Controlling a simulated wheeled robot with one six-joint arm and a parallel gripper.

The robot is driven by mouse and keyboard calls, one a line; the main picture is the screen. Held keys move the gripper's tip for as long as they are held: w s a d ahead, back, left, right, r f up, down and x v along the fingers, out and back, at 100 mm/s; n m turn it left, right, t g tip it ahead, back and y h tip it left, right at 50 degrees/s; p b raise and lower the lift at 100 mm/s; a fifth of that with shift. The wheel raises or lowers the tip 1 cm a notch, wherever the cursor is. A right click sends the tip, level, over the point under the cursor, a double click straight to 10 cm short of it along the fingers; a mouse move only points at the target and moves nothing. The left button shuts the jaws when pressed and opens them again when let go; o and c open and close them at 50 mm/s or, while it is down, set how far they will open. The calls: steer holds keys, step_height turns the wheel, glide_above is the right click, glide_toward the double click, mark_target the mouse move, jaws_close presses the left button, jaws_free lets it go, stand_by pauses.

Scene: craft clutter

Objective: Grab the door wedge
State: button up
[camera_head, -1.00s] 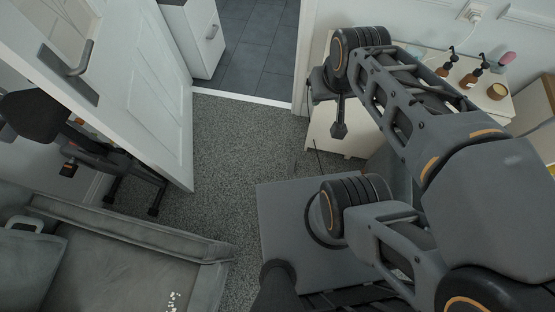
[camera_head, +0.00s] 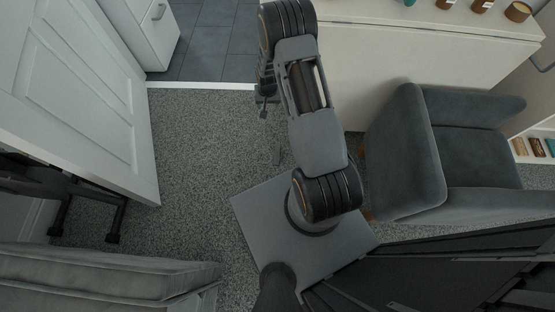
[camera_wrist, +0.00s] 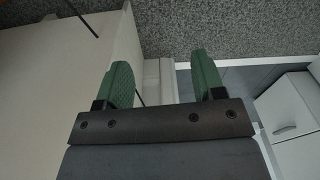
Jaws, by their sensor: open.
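Beyond the fingers are a white strip and the speckled grey carpet. In the head view my arm reaches up the picture to the doorway, and its dark end hangs near the threshold. The arm hides part of the floor there. The white panelled door (camera_head: 75,85) stands open on the left.
A white sideboard (camera_head: 400,65) with small bottles on top stands at the upper right. A dark grey armchair (camera_head: 465,150) stands on the right. A grey sofa (camera_head: 100,280) is at the lower left. Carpet (camera_head: 200,150) lies clear between the door and my base.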

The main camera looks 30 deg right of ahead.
steer(key=m+b, duration=0.1)
steer(key=b, duration=0.8)
glide_above(277, 151)
steer(key=shift+g, duration=0.4)
step_height(277, 151, down, 32)
steer(key=shift+a+r, duration=0.1)
steer(key=shift+r, duration=0.05)
steer(key=shift+f+b, duration=2.05)
steer(key=shift+f, duration=1.1)
steer(key=shift+r, duration=0.1)
steer(key=shift+c, duration=0.2)
steer(key=c, duration=1)
steer(key=shift+r, duration=0.1)
